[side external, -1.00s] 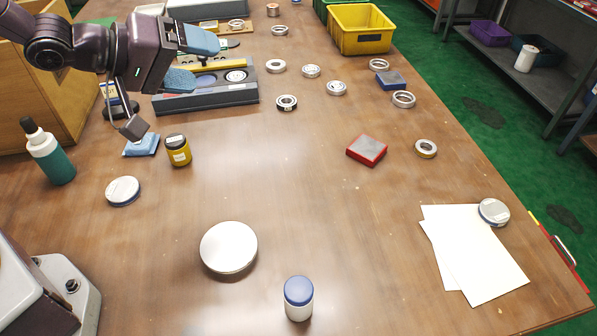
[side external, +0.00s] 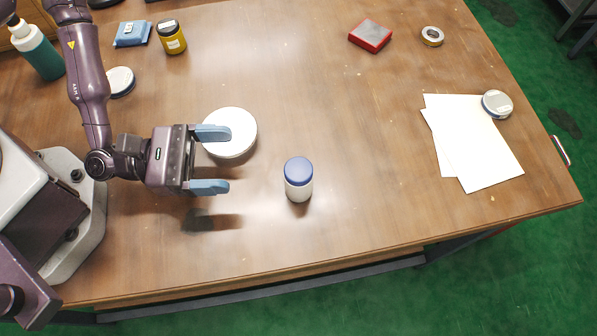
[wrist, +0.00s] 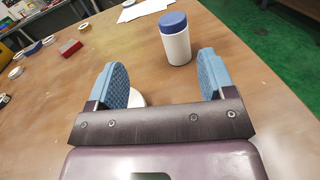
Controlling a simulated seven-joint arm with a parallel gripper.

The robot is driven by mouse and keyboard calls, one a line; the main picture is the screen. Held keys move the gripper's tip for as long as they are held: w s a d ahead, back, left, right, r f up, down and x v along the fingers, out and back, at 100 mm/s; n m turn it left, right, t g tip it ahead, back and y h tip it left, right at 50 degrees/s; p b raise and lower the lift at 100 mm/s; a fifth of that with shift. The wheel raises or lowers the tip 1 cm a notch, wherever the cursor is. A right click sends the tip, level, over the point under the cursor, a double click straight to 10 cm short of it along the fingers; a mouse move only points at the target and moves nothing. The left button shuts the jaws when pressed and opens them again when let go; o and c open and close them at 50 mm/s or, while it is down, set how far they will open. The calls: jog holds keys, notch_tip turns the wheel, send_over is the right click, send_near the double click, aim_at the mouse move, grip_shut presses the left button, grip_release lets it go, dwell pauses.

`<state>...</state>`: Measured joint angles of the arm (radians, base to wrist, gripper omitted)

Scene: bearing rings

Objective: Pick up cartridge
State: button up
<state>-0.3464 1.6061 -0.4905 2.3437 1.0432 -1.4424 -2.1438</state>
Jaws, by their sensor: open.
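The cartridge appears to be the white cylinder with a blue cap (side external: 298,180), standing upright on the table. It also shows in the wrist view (wrist: 176,44), beyond my fingertips and between them, a little right of centre. My gripper (side external: 226,160) is to the left of the cartridge in the side view. Its two blue fingers are spread wide and point toward the cartridge, with a clear gap before it. Nothing is between the fingers.
A round white-topped tin (side external: 230,133) is close to my upper finger and partly hidden by it. A red box (side external: 370,36), a ring (side external: 432,36) and white papers (side external: 470,145) with a round tin (side external: 497,104) lie farther off. The table right of the cartridge is clear.

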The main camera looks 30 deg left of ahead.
jog(key=shift+s+d+f+n, duration=0.3)
jog(key=shift+s+f+n, duration=0.1)
jog(key=shift+s+n, duration=0.25)
send_near(301, 169)
jog(key=x, duration=0.4)
jog(key=shift+w+d+f, duration=0.1)
jog(key=shift+w+f, duration=0.2)
jog(key=shift+f, duration=0.05)
jog(key=x, duration=0.5)
jog(key=shift+w+d+f, duration=0.1)
jog(key=shift+d, duration=0.25)
jog(key=c, duration=1)
